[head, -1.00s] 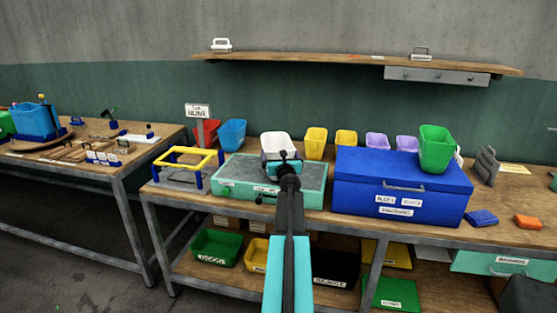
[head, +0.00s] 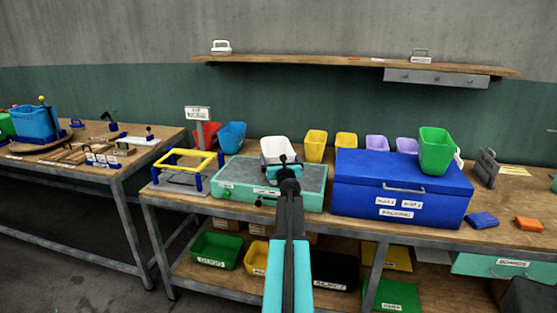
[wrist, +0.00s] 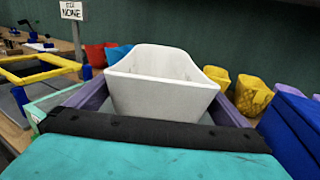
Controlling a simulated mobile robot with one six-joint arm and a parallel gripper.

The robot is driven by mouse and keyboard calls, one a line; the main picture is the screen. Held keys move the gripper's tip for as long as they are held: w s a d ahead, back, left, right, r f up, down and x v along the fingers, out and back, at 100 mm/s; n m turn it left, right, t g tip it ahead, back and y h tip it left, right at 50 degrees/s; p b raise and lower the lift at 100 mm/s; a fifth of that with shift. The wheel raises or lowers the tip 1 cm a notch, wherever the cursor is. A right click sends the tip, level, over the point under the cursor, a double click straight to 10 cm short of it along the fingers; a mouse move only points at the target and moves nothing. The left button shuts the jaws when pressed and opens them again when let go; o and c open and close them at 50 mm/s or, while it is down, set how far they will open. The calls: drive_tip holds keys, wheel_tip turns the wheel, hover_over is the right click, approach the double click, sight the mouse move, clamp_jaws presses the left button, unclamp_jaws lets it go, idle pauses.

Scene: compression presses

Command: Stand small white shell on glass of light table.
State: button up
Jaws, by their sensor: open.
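The small white shell (head: 277,146) is an open-topped white tub, upright over the teal light table (head: 235,177) in the head view. In the wrist view the white shell (wrist: 160,92) fills the middle, with its opening up. My gripper (head: 284,163) is open in front of the shell, and its dark purple fingers (wrist: 160,110) lie to the left and right of it. The shell's base and the glass just under it are hidden, so I cannot tell exactly how it rests on the glass.
A yellow-topped frame (head: 187,162) stands left of the light table. A large blue box (head: 402,190) with a green bin (head: 436,150) on top stands close on the right. Blue, yellow and lilac bins line the back. A shelf (head: 350,63) runs above.

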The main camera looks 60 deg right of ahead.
drive_tip(key=b+v, duration=0.1)
drive_tip(key=v, duration=1.1)
idle(0.4)
idle(0.7)
